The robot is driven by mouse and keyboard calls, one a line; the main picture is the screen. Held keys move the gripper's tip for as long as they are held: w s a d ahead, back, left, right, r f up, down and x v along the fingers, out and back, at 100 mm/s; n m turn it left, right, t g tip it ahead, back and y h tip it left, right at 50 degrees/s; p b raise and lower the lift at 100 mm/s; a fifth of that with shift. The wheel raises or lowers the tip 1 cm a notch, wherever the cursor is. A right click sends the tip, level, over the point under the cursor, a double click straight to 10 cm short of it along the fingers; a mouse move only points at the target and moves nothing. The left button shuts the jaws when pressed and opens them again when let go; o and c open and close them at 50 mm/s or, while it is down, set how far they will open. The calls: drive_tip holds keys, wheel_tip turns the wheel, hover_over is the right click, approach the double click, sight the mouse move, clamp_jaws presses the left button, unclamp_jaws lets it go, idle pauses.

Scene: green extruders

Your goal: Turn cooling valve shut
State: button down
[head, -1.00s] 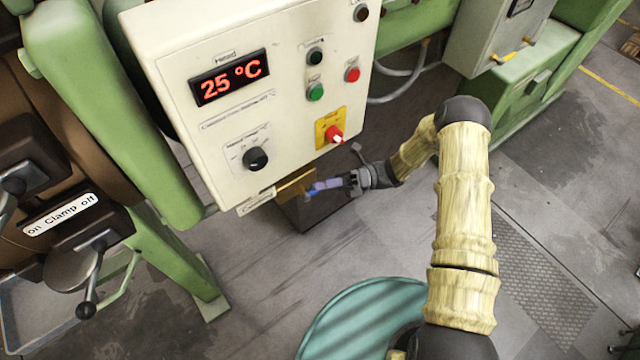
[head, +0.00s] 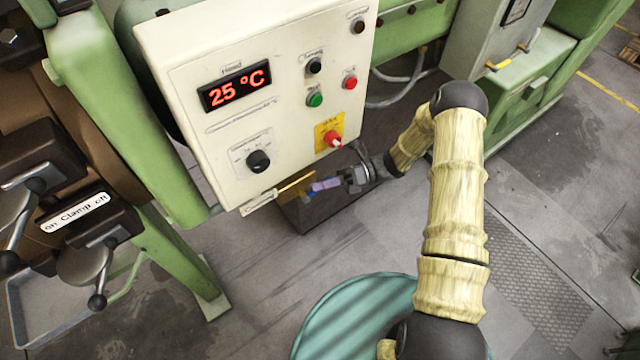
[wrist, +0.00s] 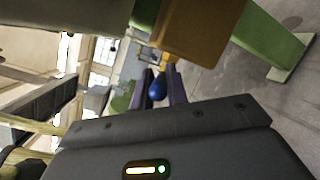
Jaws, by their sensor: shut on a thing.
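The cooling valve's blue handle (head: 309,195) shows as a small patch below the control panel, beside a brass-brown part (head: 297,183). In the wrist view the rounded blue handle (wrist: 157,89) sits between my two purple-grey fingers. My gripper (head: 323,186) reaches in from the right, below the red switch, and is shut on this handle. It also shows in the wrist view (wrist: 160,84). The fingers hide much of the valve, so I cannot tell its exact turn angle.
The cream control panel (head: 200,60) hangs close above my gripper, with a red rotary switch (head: 333,139) near it. A brown block (wrist: 200,30) is close above the fingers in the wrist view. A green machine leg (head: 185,255) stands left. Open floor lies below.

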drive_tip(key=c, duration=1.7)
unclamp_jaws()
drive_tip(key=shift+w, duration=0.1)
drive_tip(key=b+v, duration=0.4)
drive_tip(key=v, duration=1.3)
drive_tip(key=shift+d+b, duration=0.2)
drive_tip(key=shift+b, duration=0.15)
